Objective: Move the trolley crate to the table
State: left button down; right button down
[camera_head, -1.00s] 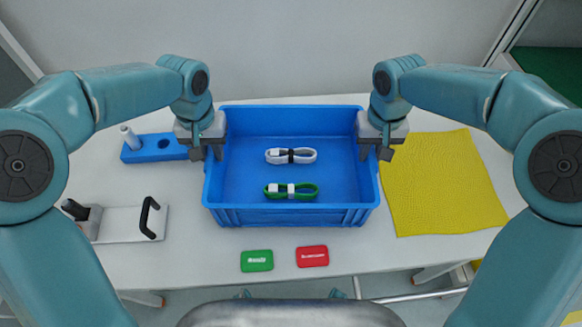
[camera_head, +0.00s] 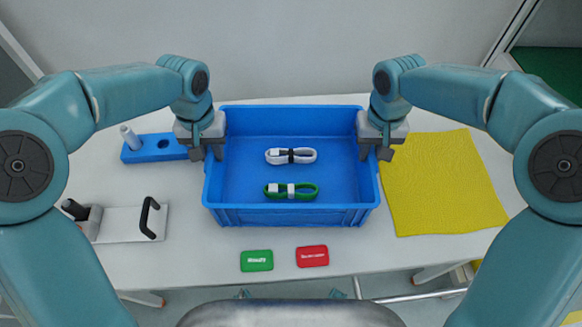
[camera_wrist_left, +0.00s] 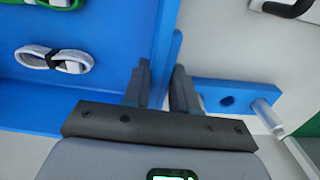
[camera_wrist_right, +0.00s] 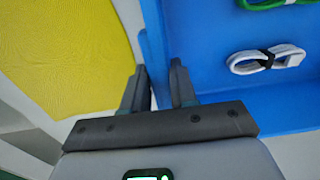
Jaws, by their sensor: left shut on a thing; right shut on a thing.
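A blue crate (camera_head: 290,216) is at the middle of the white table (camera_head: 200,270); I cannot tell whether it rests on it or hangs just above. Inside lie a white cable bundle with a black tie (camera_head: 290,156) and a green cable bundle with a white tie (camera_head: 291,191). My left gripper (camera_head: 207,152) is shut on the crate's left wall, which runs between its fingers in the left wrist view (camera_wrist_left: 163,80). My right gripper (camera_head: 377,152) is shut on the right wall, also seen in the right wrist view (camera_wrist_right: 160,85). The crate looks level.
A yellow cloth (camera_head: 440,185) lies right of the crate. A blue holder (camera_head: 160,148) with a pale peg and a board with a black handle (camera_head: 130,222) are on the left. Green (camera_head: 257,261) and red (camera_head: 312,256) cards lie in front.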

pick_arm(q)
jog(key=shift+r, duration=0.1)
